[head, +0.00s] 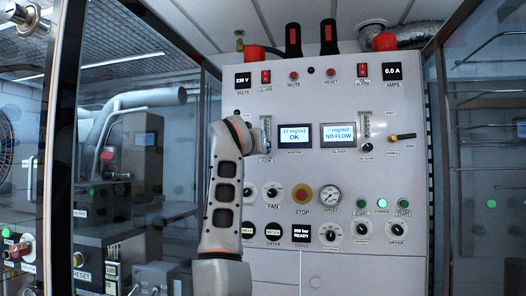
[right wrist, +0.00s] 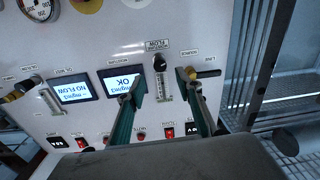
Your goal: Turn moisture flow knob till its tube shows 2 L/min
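The moisture flow knob (right wrist: 159,62) is a small black knob at the end of its clear scaled tube (right wrist: 165,90), beside the display (right wrist: 122,82) reading OK. The right wrist view shows the panel upside down. My right gripper (right wrist: 161,79) is open, one finger on either side of the knob and tube, with nothing held. I cannot tell how far the tips are from the panel. In the head view the tube (head: 266,130) shows beside my right wrist, which hides part of that area. The tube's reading is too small to tell. My left gripper is not in view.
A brass valve with a black handle (right wrist: 207,73) sits close to one finger. A second tube (head: 365,125) with its knob (head: 367,147) stands beside the NO FLOW display (head: 338,136). A STOP button (head: 302,194) and several knobs are lower on the panel.

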